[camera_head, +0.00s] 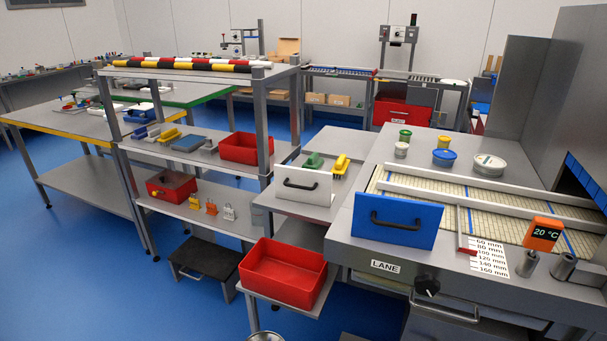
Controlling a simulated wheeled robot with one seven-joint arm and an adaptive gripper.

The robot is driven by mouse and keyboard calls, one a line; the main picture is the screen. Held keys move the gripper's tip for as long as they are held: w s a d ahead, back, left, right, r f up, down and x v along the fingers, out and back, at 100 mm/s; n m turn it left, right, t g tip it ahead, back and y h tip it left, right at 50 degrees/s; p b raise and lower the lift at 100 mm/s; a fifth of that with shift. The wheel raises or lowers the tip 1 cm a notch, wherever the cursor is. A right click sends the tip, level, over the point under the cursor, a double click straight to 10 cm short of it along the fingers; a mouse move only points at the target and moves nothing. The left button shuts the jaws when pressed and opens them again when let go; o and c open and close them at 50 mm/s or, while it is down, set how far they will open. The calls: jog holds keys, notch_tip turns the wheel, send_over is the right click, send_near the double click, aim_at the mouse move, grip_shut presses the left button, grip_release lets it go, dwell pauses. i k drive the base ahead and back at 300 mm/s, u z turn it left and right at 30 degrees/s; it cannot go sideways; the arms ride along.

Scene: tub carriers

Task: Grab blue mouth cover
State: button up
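A blue panel with a black bar handle (398,221) stands upright at the front left edge of the lane machine; it looks like the blue mouth cover. Its handle faces toward me and nothing covers it. A similar white panel with a dark handle (303,186) stands to its left at the front of a grey table. My gripper is not in view.
The lane machine (384,266) has a beige belt with rails, an orange 20 °C display (543,234) and a knob (427,285). Tubs (444,157) stand behind the belt. A red bin (283,273) sits low at left, near a dark step stool (205,263).

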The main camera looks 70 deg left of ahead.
aim_at(400, 221)
jog(key=u, duration=3.2)
jog(key=k, duration=1)
jog(key=z, duration=0.95)
jog(key=i, duration=1)
